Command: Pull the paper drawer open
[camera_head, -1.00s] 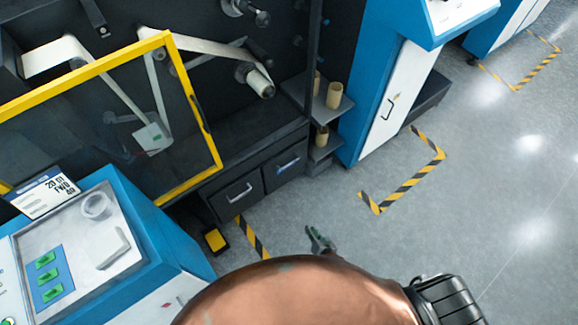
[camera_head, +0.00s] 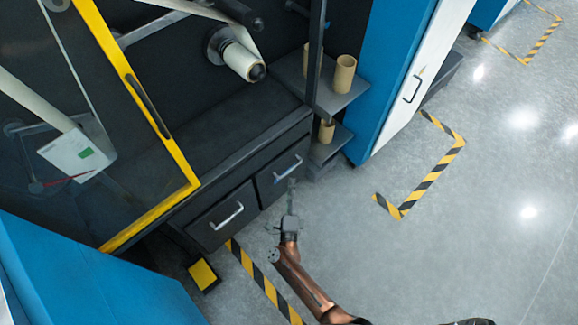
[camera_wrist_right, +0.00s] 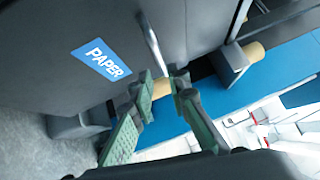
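The paper drawer (camera_head: 276,182) is the right one of two dark drawers low in the machine. It looks shut, with a metal bar handle (camera_head: 288,168) on its front. In the right wrist view its blue PAPER label (camera_wrist_right: 101,59) and handle (camera_wrist_right: 153,42) are close. My right gripper (camera_head: 291,184) is just in front of this handle. In the wrist view the green fingers of my right gripper (camera_wrist_right: 162,74) are apart, with the handle's near end at or between the tips. I cannot tell whether they touch it. My left gripper is not in view.
A second drawer (camera_head: 225,213) with its own handle is to the left. A shelf (camera_head: 340,92) with cardboard cores (camera_head: 344,74) stands to the right. A yellow pedal (camera_head: 203,274) and striped floor tape (camera_head: 262,282) lie below. The floor to the right is clear.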

